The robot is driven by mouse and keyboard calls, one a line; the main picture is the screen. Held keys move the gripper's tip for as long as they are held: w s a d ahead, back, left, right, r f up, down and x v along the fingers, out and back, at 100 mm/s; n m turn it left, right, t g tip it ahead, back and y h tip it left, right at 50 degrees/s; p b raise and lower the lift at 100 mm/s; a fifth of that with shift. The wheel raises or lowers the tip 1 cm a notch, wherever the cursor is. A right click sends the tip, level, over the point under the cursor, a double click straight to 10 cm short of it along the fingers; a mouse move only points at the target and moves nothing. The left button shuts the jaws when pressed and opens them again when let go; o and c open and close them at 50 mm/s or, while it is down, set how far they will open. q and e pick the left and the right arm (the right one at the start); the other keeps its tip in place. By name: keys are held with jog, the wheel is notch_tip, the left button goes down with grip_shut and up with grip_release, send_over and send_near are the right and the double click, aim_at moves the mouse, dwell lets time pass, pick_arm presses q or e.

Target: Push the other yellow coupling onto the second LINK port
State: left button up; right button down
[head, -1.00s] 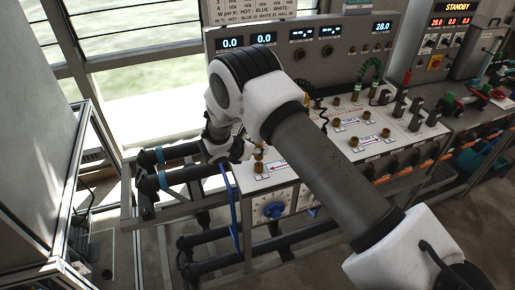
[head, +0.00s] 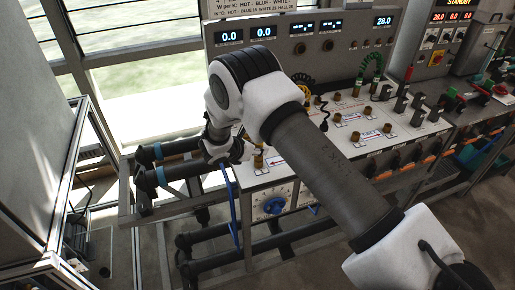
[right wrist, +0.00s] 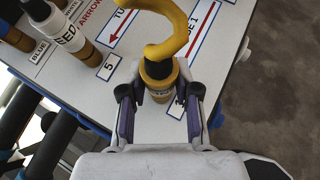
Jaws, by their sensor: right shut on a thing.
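My right arm crosses the head view, and its gripper (head: 238,151) is at the left end of the white panel top, partly hidden behind the wrist. In the right wrist view the fingers (right wrist: 160,97) are shut on a brass-yellow coupling (right wrist: 158,72) with a thick yellow hose (right wrist: 172,38) curving up from it. The coupling is upright over the panel, between a "5" label and a blue-framed label. Whether it touches a port below is hidden. No LINK lettering is legible. My left gripper is not in view.
The white panel (head: 262,180) carries several brass ports and black fittings. A black-and-white fitting marked FEED (right wrist: 68,35) stands left of the coupling. Dark pipes with blue bands (head: 160,176) lie left of the panel. A display console (head: 290,45) rises behind it.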

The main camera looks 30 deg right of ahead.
dwell(0.3)
jog(key=c, duration=0.8)
grip_release()
jog(key=shift+o, duration=0.2)
jog(key=s+a+r+p, duration=0.1)
jog(key=a+r+p, duration=0.2)
jog(key=r, duration=0.3)
jog(key=shift+p, duration=0.45)
jog(key=shift+a, duration=0.1)
